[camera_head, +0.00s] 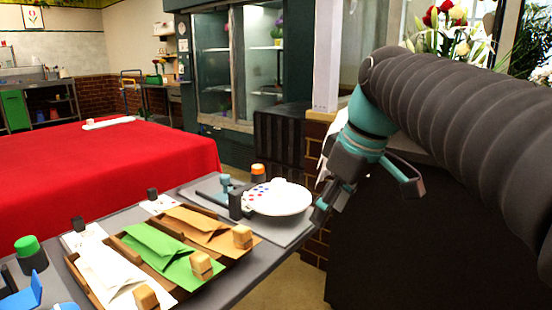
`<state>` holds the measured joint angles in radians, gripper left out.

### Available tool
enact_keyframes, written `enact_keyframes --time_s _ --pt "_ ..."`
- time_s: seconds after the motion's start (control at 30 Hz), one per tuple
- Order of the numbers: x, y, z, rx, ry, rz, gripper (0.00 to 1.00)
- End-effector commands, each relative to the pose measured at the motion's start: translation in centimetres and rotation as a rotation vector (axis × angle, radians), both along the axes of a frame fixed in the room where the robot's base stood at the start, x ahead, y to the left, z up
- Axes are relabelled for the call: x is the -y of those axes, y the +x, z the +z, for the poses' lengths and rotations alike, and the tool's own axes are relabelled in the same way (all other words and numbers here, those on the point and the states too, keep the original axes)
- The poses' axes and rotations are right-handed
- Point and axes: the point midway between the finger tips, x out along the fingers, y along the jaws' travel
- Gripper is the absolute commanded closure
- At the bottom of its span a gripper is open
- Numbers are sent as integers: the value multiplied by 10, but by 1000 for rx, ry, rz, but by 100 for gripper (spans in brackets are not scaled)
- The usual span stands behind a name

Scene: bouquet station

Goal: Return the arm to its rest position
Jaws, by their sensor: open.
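My gripper (366,203) hangs at the end of my arm (450,120), right of centre. It is teal and dark grey, its two fingers spread apart and pointing down. Nothing shows between the fingers. The left finger is close in the picture to the right edge of a round white plate-like disc (280,198) with small coloured marks. I cannot tell whether they touch. My arm reaches in from the right edge and hides part of the background.
A grey table (262,262) carries a wooden tray (125,243) with white, green and brown envelopes, wooden blocks and small stamps. A red-covered table (110,160) stands behind. A glass cabinet (240,60) is at the back. Flowers (445,30) stand behind my arm.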

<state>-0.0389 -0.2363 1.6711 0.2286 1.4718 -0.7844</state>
Motion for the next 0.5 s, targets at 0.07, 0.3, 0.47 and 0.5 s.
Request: enact_keyframes --time_s 0.07,0.3,0.47,0.5 --pt "10 -21 -22 13 -3 -125 44" --pt "38 -75 -97 69 11 -490 44" --pt "53 -107 -146 115 38 -679 44" --pt "56 -112 -156 124 44 -714 44"
